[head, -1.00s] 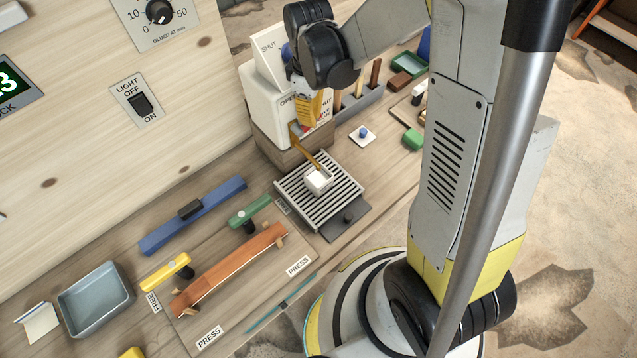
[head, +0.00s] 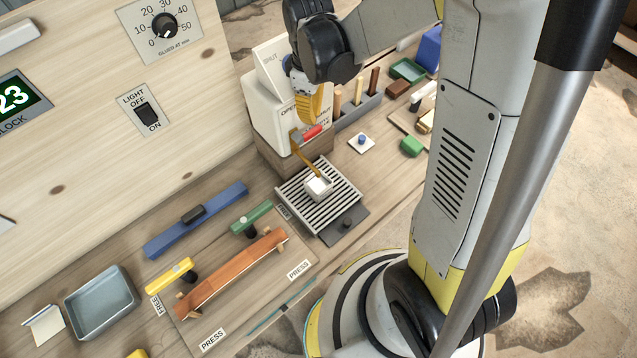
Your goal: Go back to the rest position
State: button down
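My gripper (head: 310,108) has yellow-orange fingers and points down at the front of a white dispenser (head: 268,107) marked SHUT and OPEN. Just below the fingers is a red handle (head: 312,132); I cannot tell whether they touch it. The fingers are seen edge-on, so their opening is unclear, and nothing is visibly held. An amber strip (head: 308,162) runs from the dispenser's front down to a small white cup (head: 318,186) on a slatted grate (head: 330,214).
A curved orange-brown piece (head: 235,270) lies on the bench between yellow (head: 170,274) and green (head: 252,217) clamp handles. A blue bar (head: 196,220) and grey tray (head: 103,301) are to the left. A tool rack (head: 358,110) stands right of the dispenser.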

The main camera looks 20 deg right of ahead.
dwell(0.5)
jog(key=s+f+m+t+b, duration=0.4)
jog(key=s+m+t+b, duration=0.3)
jog(key=s+b, duration=0.5)
jog(key=m+b, duration=0.2)
jog(key=b, duration=0.4)
jog(key=shift+s+m, duration=0.3)
jog(key=shift+s, duration=0.05)
jog(key=shift+f, duration=0.1)
dwell(1.7)
